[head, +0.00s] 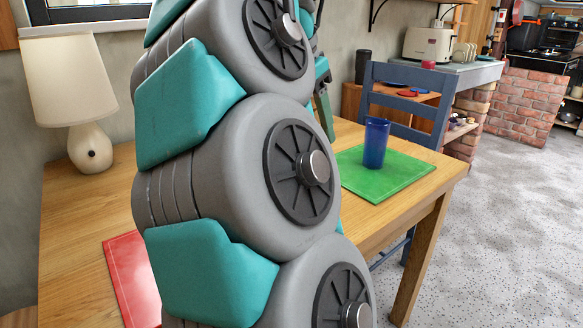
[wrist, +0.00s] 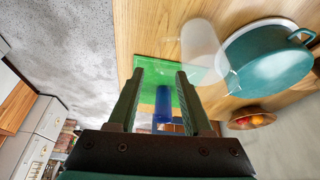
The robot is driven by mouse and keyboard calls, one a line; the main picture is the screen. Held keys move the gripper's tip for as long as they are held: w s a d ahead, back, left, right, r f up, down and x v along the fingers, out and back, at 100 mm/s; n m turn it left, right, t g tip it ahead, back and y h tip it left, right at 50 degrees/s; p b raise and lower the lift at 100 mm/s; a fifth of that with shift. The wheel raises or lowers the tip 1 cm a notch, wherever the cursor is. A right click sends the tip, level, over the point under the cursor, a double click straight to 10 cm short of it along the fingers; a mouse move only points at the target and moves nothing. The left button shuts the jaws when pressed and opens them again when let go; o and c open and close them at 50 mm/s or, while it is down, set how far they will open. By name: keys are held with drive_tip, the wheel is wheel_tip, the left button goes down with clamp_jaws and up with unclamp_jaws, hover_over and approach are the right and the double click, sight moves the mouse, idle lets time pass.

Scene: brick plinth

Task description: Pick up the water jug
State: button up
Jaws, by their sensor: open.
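A pale, see-through vessel, most likely the water jug (wrist: 201,46), shows in the wrist view at the upper middle, beyond and right of my gripper's fingers. It overlaps the edge of the green mat in the picture. My gripper (wrist: 160,76) is open, its two fingers apart, with the green mat and a blue cup (wrist: 163,104) seen between them. Nothing is held. In the head view my arm covers the middle of the table and I cannot make out the jug. The blue cup (head: 376,143) stands upright on the green mat (head: 388,182) there.
A teal pot (wrist: 265,66) is close beside the jug, and a wooden bowl (wrist: 255,119) with fruit is near it. A lamp (head: 90,145) and a red mat (head: 130,275) are at the table's left. A blue chair (head: 408,76) is behind the table.

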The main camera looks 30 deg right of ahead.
drive_tip(key=shift+x, duration=5.75)
drive_tip(key=shift+s, duration=0.2)
clamp_jaws()
